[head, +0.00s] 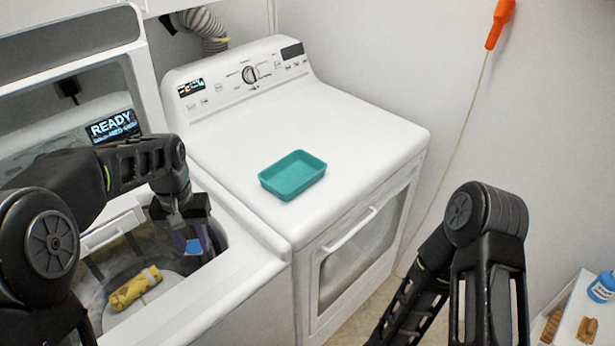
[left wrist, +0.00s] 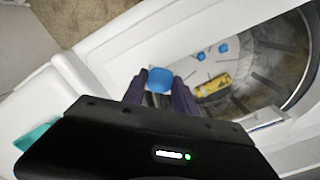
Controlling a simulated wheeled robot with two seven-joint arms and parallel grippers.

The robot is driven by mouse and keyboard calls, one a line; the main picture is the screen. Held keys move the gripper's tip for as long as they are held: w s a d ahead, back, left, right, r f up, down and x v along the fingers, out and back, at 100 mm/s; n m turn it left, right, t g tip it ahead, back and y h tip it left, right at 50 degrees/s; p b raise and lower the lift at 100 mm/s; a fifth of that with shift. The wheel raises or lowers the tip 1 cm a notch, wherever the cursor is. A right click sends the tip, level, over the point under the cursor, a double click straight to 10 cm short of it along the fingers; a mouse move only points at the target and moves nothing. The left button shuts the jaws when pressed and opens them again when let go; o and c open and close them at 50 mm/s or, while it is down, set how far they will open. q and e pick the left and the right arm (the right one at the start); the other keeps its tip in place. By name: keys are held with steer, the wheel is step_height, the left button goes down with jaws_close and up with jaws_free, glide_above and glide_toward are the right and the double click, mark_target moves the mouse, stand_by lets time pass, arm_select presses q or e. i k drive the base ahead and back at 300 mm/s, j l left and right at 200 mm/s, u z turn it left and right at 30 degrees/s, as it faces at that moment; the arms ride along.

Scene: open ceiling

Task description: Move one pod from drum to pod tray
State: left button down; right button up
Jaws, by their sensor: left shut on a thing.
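My left gripper (head: 194,240) points down over the washer drum (head: 180,264) and is shut on a blue pod (head: 194,247). The left wrist view shows this pod (left wrist: 160,80) between the fingertips of my left gripper (left wrist: 160,85). Two more blue pods lie in the drum there, one nearer the fingers (left wrist: 201,57) and one further right (left wrist: 223,48). The teal pod tray (head: 292,188) stands on the dryer top and looks empty. My right arm shows at the lower right of the head view, but its gripper is out of view.
A yellow patterned bundle (head: 135,288) lies in the drum. The washer's raised lid (head: 70,36) stands behind my left arm. The white dryer (head: 350,128) has clear top space around the tray. A blue bottle (head: 602,287) and brushes stand on a shelf at the lower right.

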mark_target(293, 179)
steer(key=l, duration=1.35)
steer(key=i+l, duration=0.1)
steer(key=l, duration=0.2)
steer(key=i+l+u, duration=0.1)
steer(key=l, duration=0.15)
